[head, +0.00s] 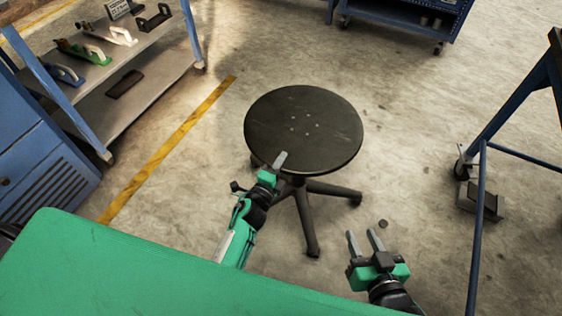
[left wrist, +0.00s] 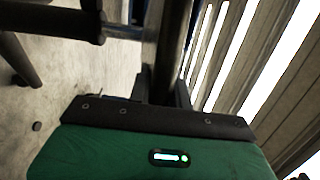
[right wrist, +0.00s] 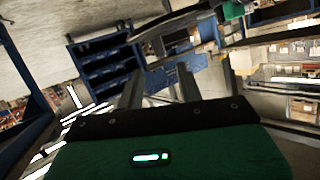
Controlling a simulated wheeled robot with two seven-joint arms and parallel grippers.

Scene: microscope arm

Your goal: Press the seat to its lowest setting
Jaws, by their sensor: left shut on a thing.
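The seat (head: 303,130) is a round black stool top on a dark post with a splayed base (head: 308,220), standing in the middle of the head view. My left gripper (head: 278,166) is at the seat's near rim; one finger shows over the top edge and the other is hidden. In the left wrist view the dark seat edge (left wrist: 171,50) runs between the fingers, which are shut on it. My right gripper (head: 364,238) is open and empty, with its fingers apart, right of the base and clear of the stool.
A shelf cart (head: 140,75) with tools stands at the left. A blue cabinet (head: 410,15) is at the back, and a blue frame (head: 482,180) is on the right. The floor around the stool is mostly clear.

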